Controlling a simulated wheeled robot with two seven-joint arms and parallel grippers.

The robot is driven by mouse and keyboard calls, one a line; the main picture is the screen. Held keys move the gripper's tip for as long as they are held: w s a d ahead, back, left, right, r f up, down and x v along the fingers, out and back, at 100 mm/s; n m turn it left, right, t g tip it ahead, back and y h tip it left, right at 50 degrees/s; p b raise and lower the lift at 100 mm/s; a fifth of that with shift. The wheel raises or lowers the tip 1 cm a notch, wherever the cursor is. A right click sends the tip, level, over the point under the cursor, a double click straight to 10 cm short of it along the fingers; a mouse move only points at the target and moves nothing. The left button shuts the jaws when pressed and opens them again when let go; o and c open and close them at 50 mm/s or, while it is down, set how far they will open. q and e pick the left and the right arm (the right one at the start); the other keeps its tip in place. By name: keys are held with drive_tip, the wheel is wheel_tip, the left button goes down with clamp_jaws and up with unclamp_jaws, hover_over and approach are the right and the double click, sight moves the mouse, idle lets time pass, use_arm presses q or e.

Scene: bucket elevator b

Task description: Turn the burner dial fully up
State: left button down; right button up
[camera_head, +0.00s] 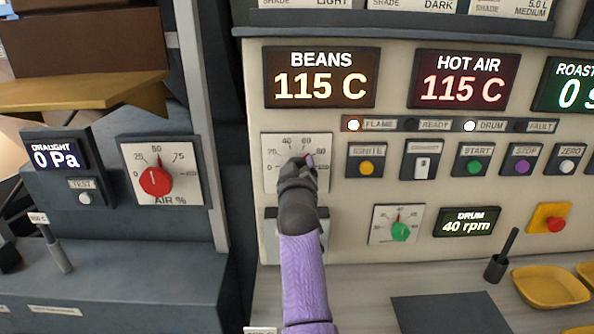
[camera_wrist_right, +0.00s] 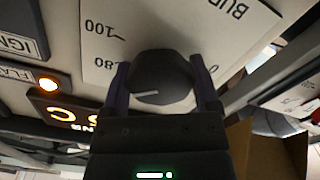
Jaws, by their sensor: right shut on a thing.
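The burner dial is a dark grey knob on a pale scale plate (camera_head: 269,178) below the BEANS display. In the head view my right gripper (camera_head: 300,165) hides most of the knob. In the right wrist view the dark dial (camera_wrist_right: 163,82) sits between both fingers of my right gripper (camera_wrist_right: 163,90), which is shut on it. A short white mark shows on the knob's near face, turned to the left. The numbers 80 and 100 stand left of the knob on the plate (camera_wrist_right: 175,30); I cannot read the exact setting. My left gripper is not in view.
BEANS (camera_head: 320,78) and HOT AIR (camera_head: 466,79) displays read 115 C. The FLAME lamp (camera_head: 354,125) glows orange. The ignite button (camera_head: 366,167) and green drum dial (camera_head: 400,231) are right of my arm. The red air dial (camera_head: 155,181) is left, on a separate panel.

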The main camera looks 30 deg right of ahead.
drive_tip(key=m, duration=0.3)
drive_tip(key=shift+m, duration=0.4)
drive_tip(key=m+p, duration=0.1)
drive_tip(key=m, duration=0.2)
drive_tip(key=shift+m+p, duration=0.3)
drive_tip(key=shift+m, duration=0.8)
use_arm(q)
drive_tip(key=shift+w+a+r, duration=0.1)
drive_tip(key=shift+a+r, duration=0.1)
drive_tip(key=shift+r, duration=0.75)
use_arm(e)
drive_tip(key=shift+m, duration=0.5)
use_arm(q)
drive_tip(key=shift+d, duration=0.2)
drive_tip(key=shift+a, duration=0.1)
use_arm(e)
drive_tip(key=o, duration=1)
drive_tip(key=shift+o, duration=0.5)
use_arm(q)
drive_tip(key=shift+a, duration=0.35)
